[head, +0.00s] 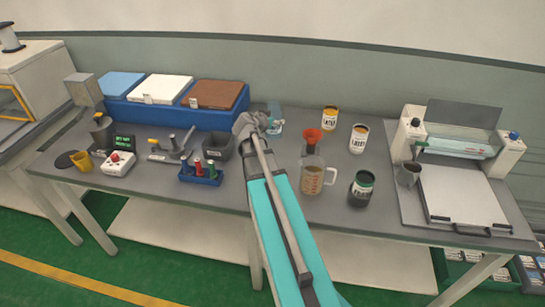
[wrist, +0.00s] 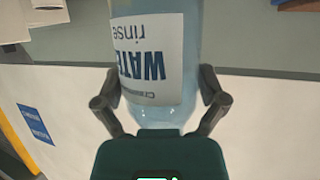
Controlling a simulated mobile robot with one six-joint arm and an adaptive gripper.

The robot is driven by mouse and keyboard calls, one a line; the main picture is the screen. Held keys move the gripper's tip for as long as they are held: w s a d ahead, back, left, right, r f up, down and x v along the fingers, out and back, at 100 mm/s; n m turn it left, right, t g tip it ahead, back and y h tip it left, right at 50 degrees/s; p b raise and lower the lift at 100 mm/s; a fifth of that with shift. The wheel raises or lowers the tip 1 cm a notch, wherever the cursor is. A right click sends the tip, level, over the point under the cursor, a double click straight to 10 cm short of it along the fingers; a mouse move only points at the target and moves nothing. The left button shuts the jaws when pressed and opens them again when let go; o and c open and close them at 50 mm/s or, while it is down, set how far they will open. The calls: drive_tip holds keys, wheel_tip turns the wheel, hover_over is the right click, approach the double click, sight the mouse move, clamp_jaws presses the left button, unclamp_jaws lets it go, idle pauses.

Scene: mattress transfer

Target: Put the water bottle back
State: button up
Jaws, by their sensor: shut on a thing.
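The water bottle (wrist: 158,50) is pale blue and see-through, with a white label reading "WATER rinse" upside down in the wrist view. My gripper (wrist: 158,78) has one finger on each side of it and is shut on it. In the head view the bottle (head: 276,120) shows only in part, behind my grey gripper (head: 252,124), at the back of the table (head: 232,188). I cannot tell whether its base touches the table.
A blue rack (head: 150,113) with three coloured slabs stands left of the bottle. A black cup (head: 217,147) is near my gripper's left.

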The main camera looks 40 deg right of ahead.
drive_tip(key=w+d+f+m+g+h+b, duration=0.1)
drive_tip(key=w+d+f+m+g+b, duration=0.2)
drive_tip(key=w+d+f+b, duration=0.1)
drive_tip(key=shift+w+f, duration=0.3)
drive_tip(key=shift+w, duration=0.35)
wheel_tip(320, 180, down, 6)
drive_tip(key=b, duration=0.6)
drive_tip(key=shift+f, duration=0.2)
drive_tip(key=shift+f+b, duration=1.8)
drive_tip(key=shift+b, duration=0.15)
drive_tip(key=shift+f, duration=0.15)
drive_tip(key=o, duration=1)
